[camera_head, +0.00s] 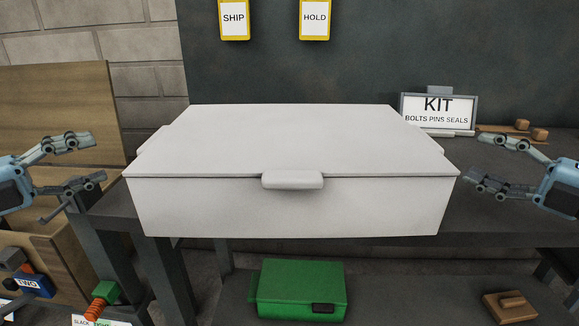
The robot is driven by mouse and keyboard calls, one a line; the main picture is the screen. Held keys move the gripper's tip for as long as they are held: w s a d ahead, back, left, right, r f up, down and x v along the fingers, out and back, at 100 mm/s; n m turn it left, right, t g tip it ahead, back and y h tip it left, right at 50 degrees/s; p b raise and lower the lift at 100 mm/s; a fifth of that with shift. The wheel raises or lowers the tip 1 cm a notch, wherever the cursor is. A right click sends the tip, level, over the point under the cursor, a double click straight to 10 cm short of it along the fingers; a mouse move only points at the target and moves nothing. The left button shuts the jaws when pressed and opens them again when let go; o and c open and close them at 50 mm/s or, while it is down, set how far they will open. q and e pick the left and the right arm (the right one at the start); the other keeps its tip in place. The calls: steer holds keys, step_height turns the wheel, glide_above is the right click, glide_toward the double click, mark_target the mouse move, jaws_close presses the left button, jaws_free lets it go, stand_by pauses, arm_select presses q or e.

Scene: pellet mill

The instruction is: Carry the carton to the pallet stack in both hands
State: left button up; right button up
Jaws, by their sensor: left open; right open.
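A large white lidded box (290,140), the only thing here that could be the carton, sits on the dark bench (500,215). It has a latch (292,180) at the front and a small ledge on each side. My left gripper (98,159) is open and empty, to the left of the box and apart from it. My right gripper (475,161) is open and empty, just right of the box, with a small gap in the picture. I cannot make out a pallet stack in this view.
A KIT sign (438,108) and a wooden board (510,131) with small blocks stand at the back right. A green case (300,287) and a wooden block (510,306) lie on the lower shelf. A wooden crate-like piece (60,105) stands at the left.

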mark_target(146, 140)
arm_select(q)
steer(key=x, duration=1)
arm_select(e)
steer(key=x, duration=0.9)
steer(key=shift+w+a, duration=0.25)
steer(key=shift+w, duration=0.05)
arm_select(q)
steer(key=shift+s, duration=0.1)
jaws_close()
arm_select(e)
jaws_close()
arm_select(q)
steer(key=shift+r, duration=0.3)
arm_select(e)
steer(key=shift+r, duration=0.25)
